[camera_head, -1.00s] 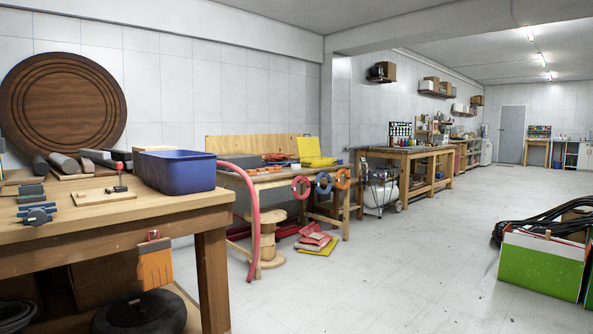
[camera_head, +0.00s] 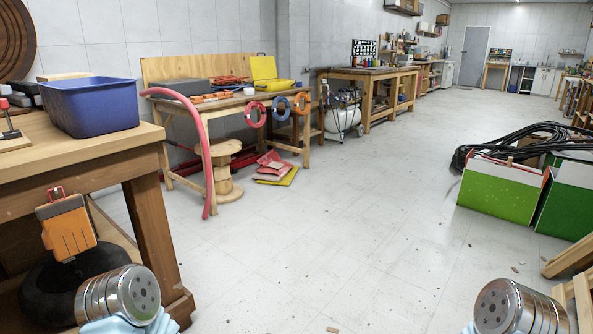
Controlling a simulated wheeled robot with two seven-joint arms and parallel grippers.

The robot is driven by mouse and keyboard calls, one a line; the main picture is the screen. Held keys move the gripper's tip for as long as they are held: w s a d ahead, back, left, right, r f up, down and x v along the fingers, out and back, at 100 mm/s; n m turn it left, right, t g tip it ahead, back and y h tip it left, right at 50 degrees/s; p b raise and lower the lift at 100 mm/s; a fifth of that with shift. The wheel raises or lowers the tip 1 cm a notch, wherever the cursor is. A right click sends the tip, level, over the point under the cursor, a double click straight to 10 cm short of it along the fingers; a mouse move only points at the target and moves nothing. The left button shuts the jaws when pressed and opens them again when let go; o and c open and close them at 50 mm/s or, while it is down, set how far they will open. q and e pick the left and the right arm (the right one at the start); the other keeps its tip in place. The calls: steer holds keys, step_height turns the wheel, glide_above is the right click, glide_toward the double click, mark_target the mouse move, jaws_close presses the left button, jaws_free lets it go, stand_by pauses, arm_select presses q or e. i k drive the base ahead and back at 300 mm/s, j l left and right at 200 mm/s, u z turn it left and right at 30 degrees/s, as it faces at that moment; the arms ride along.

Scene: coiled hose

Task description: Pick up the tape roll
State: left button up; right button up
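No object shows clearly as a tape roll. Three ring-shaped rolls hang at the front edge of the middle workbench (camera_head: 236,101): a red ring (camera_head: 247,115), a blue ring (camera_head: 280,98) and an orange ring (camera_head: 309,104). I cannot tell whether any of them is tape. Metal, rounded parts of my own arms show at the bottom left and bottom right, far in front of that bench. Neither gripper's fingers are in the picture.
A near workbench (camera_head: 100,160) with a blue bin (camera_head: 90,118) stands at left. A pink-red hose (camera_head: 203,140) drops from the middle bench to the floor. Green-and-white boxes (camera_head: 500,190) with a black coiled hose (camera_head: 480,150) stand at right. The floor between is open.

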mark_target(247, 91)
steer(key=i, duration=2.85)
steer(key=j+u, duration=0.05)
steer(key=j, duration=0.05)
